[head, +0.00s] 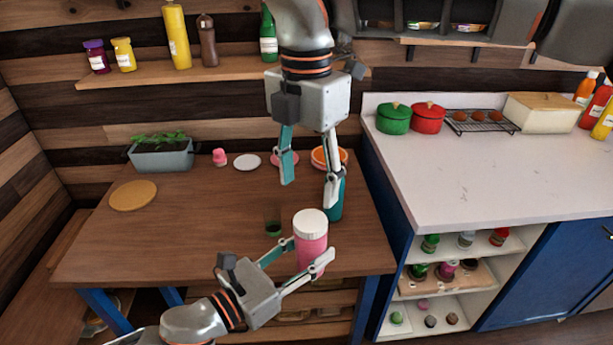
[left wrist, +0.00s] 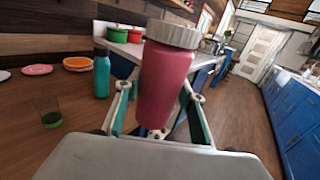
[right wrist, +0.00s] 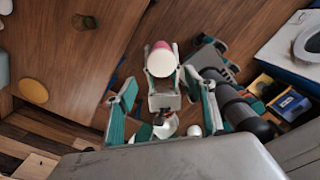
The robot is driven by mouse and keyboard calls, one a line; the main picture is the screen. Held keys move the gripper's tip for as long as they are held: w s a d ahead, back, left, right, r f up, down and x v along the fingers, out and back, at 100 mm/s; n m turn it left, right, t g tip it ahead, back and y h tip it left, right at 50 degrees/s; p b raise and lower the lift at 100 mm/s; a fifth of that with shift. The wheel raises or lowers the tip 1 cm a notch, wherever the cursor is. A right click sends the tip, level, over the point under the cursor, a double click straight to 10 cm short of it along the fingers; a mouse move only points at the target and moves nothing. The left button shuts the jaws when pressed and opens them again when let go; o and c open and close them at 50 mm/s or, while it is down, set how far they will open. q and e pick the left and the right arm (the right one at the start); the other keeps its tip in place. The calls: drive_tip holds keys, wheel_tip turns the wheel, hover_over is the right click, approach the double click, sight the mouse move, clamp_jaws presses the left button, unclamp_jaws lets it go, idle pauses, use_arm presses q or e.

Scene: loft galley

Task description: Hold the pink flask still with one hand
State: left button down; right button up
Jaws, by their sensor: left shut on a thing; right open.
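The pink flask (head: 311,245) with a white lid stands upright in the grip of my left gripper (head: 304,258), at the front right of the wooden table in the head view. In the left wrist view the flask (left wrist: 166,85) fills the middle, with the fingers on both sides of its lower part. Whether its base touches anything is hidden. My right gripper (head: 311,190) is open and empty, pointing down above and behind the flask. In the right wrist view the flask's lid (right wrist: 161,62) shows beyond the open fingers.
A teal bottle (left wrist: 102,74) stands behind the flask, partly hidden by my right finger in the head view. A small glass with green contents (head: 272,228) stands left of the flask. Plates, a planter (head: 162,155) and a round board (head: 132,194) lie farther back. The table's middle left is clear.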

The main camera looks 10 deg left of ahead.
sight(309, 220)
drive_tip(key=shift+f, duration=3.85)
drive_tip(key=c, duration=1.2)
drive_tip(key=shift+o, duration=0.2)
drive_tip(key=n, duration=1)
drive_tip(key=shift+s+r, duration=0.1)
drive_tip(key=n, duration=1.1)
drive_tip(key=shift+d+n, duration=0.1)
drive_tip(key=shift+n, duration=0.3)
drive_tip(key=shift+r, duration=0.2)
